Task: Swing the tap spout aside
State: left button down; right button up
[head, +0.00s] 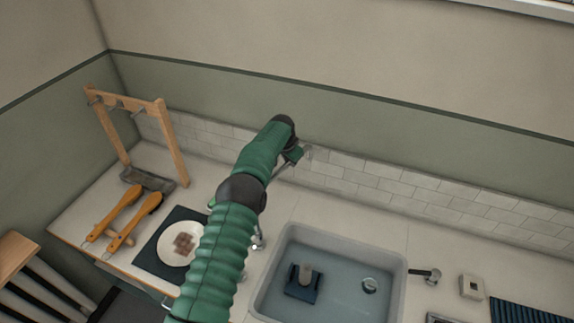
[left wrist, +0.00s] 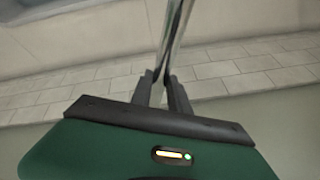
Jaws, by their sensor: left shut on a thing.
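The tap spout (left wrist: 175,30) is a shiny chrome tube in the left wrist view, running up out of the picture between my fingers. My left gripper (left wrist: 165,82) is shut on it. In the head view my left gripper (head: 296,156) is small and partly hidden by my green arm, near the tiled wall behind the sink. A small bright metal piece (head: 257,242) shows beside the sink's left edge, partly behind my arm. How the spout joins the tap is hidden. My right gripper is in neither view.
The grey sink (head: 397,270) holds water and a dark blue object (head: 301,285). To the left are a plate (head: 172,255) on a dark mat, wooden-handled brushes (head: 115,212) and a wooden rack (head: 168,140). A short dark-ended metal fitting (head: 425,275) sits right of the sink.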

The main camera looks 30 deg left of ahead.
pick_arm(q)
jog(key=shift+w+a+r+n+y, duration=0.25)
jog(key=shift+a+n+y, duration=0.2)
jog(key=shift+n, duration=0.25)
jog(key=shift+a+f, duration=0.1)
jog(key=shift+a, duration=0.65)
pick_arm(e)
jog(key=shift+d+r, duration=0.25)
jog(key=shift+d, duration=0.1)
pick_arm(q)
jog(key=shift+d, duration=0.1)
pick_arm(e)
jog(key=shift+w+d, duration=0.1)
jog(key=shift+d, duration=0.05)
pick_arm(q)
jog(key=c, duration=1.7)
grip_release()
jog(key=o, duration=0.4)
jog(key=shift+w+f, duration=0.1)
jog(key=shift+f, duration=0.05)
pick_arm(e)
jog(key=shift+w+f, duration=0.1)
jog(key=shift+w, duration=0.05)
